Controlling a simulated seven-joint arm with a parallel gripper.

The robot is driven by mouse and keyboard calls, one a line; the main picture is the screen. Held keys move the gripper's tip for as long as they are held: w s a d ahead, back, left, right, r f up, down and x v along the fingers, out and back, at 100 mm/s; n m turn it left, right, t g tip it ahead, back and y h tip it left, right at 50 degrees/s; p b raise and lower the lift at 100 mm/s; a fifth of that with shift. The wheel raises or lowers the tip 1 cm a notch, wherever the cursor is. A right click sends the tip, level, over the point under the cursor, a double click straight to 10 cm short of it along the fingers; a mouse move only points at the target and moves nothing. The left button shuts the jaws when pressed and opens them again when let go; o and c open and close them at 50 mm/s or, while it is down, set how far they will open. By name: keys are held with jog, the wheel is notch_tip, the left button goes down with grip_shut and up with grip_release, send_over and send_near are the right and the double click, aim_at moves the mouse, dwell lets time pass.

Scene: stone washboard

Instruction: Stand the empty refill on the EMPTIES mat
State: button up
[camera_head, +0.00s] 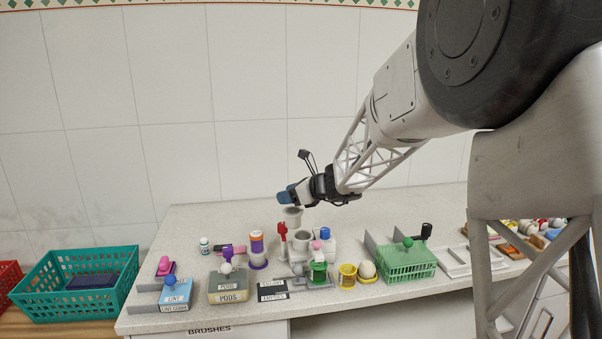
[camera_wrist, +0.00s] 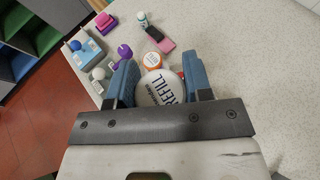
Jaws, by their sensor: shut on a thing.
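My gripper (camera_head: 289,195) has blue fingers and hangs above the middle of the counter. It is shut on a white round refill (camera_head: 292,212), held clear of the counter. In the wrist view the refill (camera_wrist: 160,88) sits between the two blue fingers (camera_wrist: 158,72), with REFILL lettering facing the camera. Whether it is empty cannot be seen. A small dark mat with pale label strips (camera_head: 272,290) lies at the front edge, below and left of my gripper; its lower strip seems to read EMPTIES.
A white holder (camera_head: 325,249) with a grey-white cup (camera_head: 302,238) stands below the refill. A red-topped item (camera_head: 282,230), a purple-and-orange stack (camera_head: 257,250) and a PODS box (camera_head: 228,288) stand left. A yellow cup (camera_head: 347,275) and green basket (camera_head: 408,264) stand right.

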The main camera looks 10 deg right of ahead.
jog(key=s+a+f+n+g+y, duration=0.2)
jog(key=s+a+f+n+g, duration=0.6)
jog(key=s+f+g, duration=0.1)
jog(key=shift+s+y, duration=0.3)
jog(key=shift+s, duration=0.45)
jog(key=shift+f, duration=0.15)
jog(key=shift+f, duration=2.9)
jog(key=o, duration=1)
jog(key=shift+d, duration=0.1)
